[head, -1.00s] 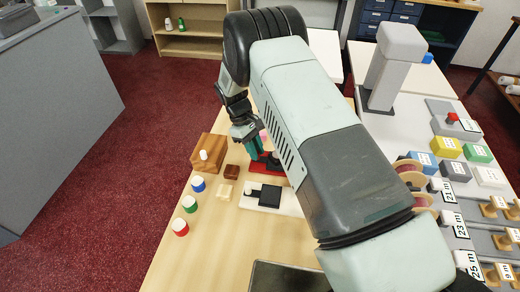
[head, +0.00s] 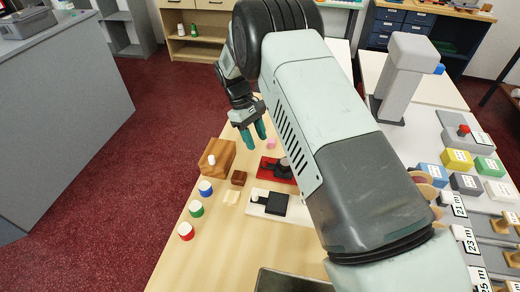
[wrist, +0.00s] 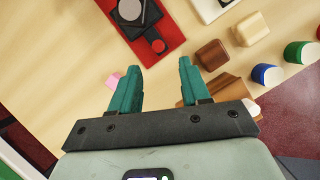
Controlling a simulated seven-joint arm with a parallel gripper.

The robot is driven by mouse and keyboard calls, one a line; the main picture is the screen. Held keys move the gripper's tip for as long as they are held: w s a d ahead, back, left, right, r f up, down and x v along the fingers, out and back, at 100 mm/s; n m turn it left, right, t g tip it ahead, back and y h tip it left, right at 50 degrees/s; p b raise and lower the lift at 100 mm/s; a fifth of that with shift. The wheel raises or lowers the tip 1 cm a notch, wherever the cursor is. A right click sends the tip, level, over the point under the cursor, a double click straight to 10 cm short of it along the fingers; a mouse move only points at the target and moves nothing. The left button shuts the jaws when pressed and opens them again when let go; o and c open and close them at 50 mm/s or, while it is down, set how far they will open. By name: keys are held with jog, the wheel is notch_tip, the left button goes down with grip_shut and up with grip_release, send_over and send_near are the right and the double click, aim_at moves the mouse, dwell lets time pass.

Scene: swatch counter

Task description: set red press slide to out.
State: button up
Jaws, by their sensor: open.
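The red press has a flat red base (head: 267,166) with a dark slide and a grey round part on top. I cannot tell the slide's named position. My gripper (head: 254,136) is open and empty, above and behind the press in the head view. Its teal fingers (wrist: 158,68) stand apart from the knob, touching nothing visible.
A white press (head: 262,208) with a black slide stands in front of the red one. A wooden block (head: 217,157) with a white knob, a brown block (head: 239,178), a cream block (head: 231,197) and colored, white-topped pots (head: 196,209) are to the left. A pink piece (head: 271,144) lies behind.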

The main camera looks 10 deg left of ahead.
jog(key=shift+v, duration=1.8)
jog(key=s+d+r+m+t+y, duration=0.1)
jog(key=s+d+r+m, duration=0.1)
jog(key=d+r, duration=0.55)
jog(key=s+d+r+m+t+y, duration=0.1)
jog(key=s+d+r+m, duration=0.2)
jog(key=r, duration=0.8)
jog(key=s+d+r+m+t+y, duration=0.1)
jog(key=s+d+r, duration=0.1)
jog(key=d+r, duration=0.55)
jog(key=s+d+r+m+t, duration=0.1)
jog(key=s+d+m, duration=0.1)
jog(key=s, duration=0.5)
jog(key=s+d+r+m+t, duration=0.2)
jog(key=s+d, duration=0.2)
jog(key=s, duration=0.3)
jog(key=s+d+r+m+t+y, duration=0.1)
jog(key=s+d+r+m, duration=0.1)
jog(key=s, duration=0.6)
jog(key=shift+d+t, duration=0.3)
jog(key=shift+d, duration=0.35)
jog(key=shift+r, duration=0.1)
